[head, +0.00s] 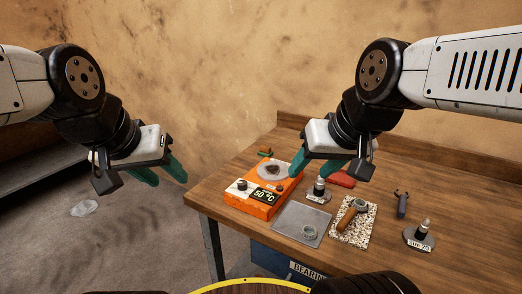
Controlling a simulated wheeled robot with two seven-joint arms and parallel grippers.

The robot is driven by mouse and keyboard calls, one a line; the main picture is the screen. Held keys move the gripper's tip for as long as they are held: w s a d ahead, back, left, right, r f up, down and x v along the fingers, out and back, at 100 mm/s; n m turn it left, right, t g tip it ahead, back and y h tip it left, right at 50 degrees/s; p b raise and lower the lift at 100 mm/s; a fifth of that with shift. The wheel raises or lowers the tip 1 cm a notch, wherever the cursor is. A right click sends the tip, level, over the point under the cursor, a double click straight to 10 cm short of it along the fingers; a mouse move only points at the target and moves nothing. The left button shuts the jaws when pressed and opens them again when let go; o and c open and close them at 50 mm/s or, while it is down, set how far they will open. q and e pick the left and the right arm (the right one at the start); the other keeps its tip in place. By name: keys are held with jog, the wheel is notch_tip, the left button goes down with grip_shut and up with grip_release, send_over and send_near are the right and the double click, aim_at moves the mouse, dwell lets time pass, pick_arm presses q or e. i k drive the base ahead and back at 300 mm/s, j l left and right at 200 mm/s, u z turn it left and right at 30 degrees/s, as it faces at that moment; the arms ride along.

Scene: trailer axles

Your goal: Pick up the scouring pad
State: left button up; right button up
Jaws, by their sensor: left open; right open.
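A small block with a green layer and an orange-brown layer (265,152) lies at the back left of the wooden table (220,203), behind the orange heater; it may be the scouring pad. A flat red piece (342,179), partly hidden behind my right gripper, could also be a pad; I cannot tell which. My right gripper (308,175) is open, its teal fingers above the table between the heater and the red piece. My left gripper (169,180) is open and empty, off the table's left side above the floor.
The orange heater (262,207) reads 50 °C and bears a round plate with a dark lump. In front are a grey sheet (290,216) with a ring, a speckled mat (366,235) with a brown-handled tool, and labelled stands (418,238). A dark tool (402,204) lies at right.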

aim_at(265, 151)
jog(key=j+z, duration=0.3)
jog(key=j, duration=1.1)
jog(key=i+j+z, duration=0.15)
jog(key=j, duration=0.3)
jog(key=i+j+z, duration=0.15)
jog(key=j, duration=0.3)
jog(key=i+j+z, duration=0.15)
jog(key=j, duration=0.35)
jog(key=i+j+z, duration=0.35)
jog(key=i+j, duration=0.25)
jog(key=i, duration=0.2)
